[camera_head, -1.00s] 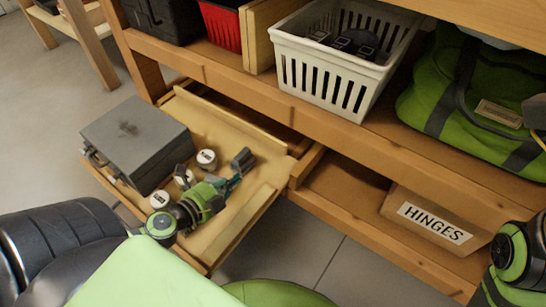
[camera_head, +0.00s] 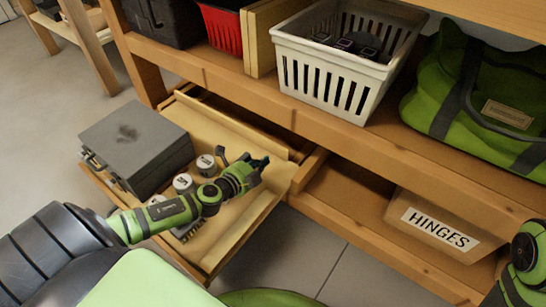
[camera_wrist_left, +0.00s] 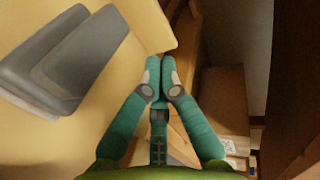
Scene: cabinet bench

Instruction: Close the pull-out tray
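The pull-out tray (camera_head: 252,212) is a light wooden tray that sticks out from under the bench's lower shelf. It carries a grey metal case (camera_head: 138,142), several white-topped round containers (camera_head: 206,165) and some small dark items. My left gripper (camera_head: 262,166) reaches across the tray to its right inner part, near the bench. In the left wrist view its teal fingers (camera_wrist_left: 160,72) meet at the tips with nothing seen between them. They are over or beside the tray's edge; contact is unclear. A grey object (camera_wrist_left: 78,60) lies on the tray to their left. My right gripper is out of view.
The lower shelf beam (camera_head: 300,118) runs above the tray opening. On that shelf stand a white basket (camera_head: 335,82), a red bin (camera_head: 222,36) and a green bag (camera_head: 480,95). A HINGES box (camera_head: 432,228) sits in the bay to the right. Open floor lies left of the tray.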

